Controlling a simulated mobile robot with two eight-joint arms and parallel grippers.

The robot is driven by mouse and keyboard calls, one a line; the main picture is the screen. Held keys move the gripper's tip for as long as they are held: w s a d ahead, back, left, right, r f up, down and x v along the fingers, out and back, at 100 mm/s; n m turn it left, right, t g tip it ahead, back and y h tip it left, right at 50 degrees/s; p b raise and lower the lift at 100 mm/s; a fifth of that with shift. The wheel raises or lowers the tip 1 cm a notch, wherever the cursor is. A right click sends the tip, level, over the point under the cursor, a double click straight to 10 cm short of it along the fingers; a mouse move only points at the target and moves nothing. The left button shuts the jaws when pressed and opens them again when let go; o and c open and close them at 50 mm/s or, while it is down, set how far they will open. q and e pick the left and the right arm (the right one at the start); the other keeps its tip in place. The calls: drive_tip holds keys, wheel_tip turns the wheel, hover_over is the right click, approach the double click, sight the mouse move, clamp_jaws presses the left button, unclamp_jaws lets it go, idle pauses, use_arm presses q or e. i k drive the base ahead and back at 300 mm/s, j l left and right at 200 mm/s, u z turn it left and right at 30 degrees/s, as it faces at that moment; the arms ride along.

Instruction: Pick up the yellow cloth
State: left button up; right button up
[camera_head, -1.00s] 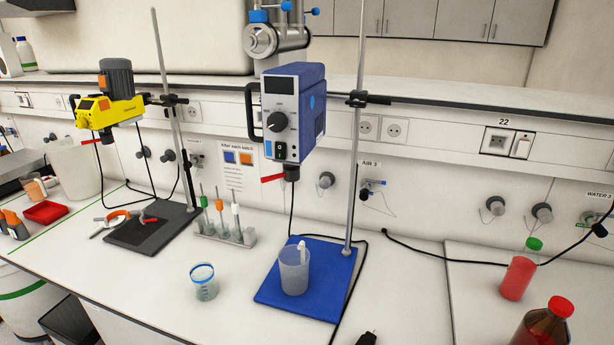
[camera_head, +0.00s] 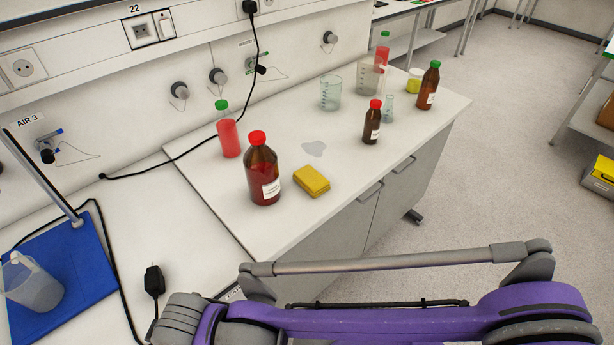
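The yellow cloth (camera_head: 311,181) lies folded flat on the right-hand white bench, near its front edge. A large brown bottle with a red cap (camera_head: 262,172) stands just left of it. A small grey wet-looking patch (camera_head: 314,149) is on the bench behind the cloth. One of my purple arms crosses the lower right of the view, in front of the bench. Neither gripper shows, and nothing visible touches the cloth.
A red bottle with a green cap (camera_head: 228,134) stands behind the brown one. Further right are a small brown bottle (camera_head: 372,124), beakers (camera_head: 331,92) and another brown bottle (camera_head: 428,87). A black plug (camera_head: 154,281) and blue stand base (camera_head: 62,275) are at left.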

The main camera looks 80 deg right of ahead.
sight(307, 178)
drive_tip(key=z, duration=2.85)
drive_tip(key=i+l+u, duration=0.15)
drive_tip(key=l, duration=0.2)
drive_tip(key=i+l+u, duration=0.15)
drive_tip(key=l, duration=0.25)
drive_tip(key=i+l+u, duration=0.2)
drive_tip(key=l, duration=0.25)
drive_tip(key=i+l+u, duration=0.15)
drive_tip(key=l, duration=0.3)
drive_tip(key=i+l+u, duration=0.15)
drive_tip(key=l, duration=0.3)
drive_tip(key=i+l+u, duration=0.15)
drive_tip(key=l, duration=0.3)
drive_tip(key=l+u, duration=0.15)
drive_tip(key=l, duration=0.3)
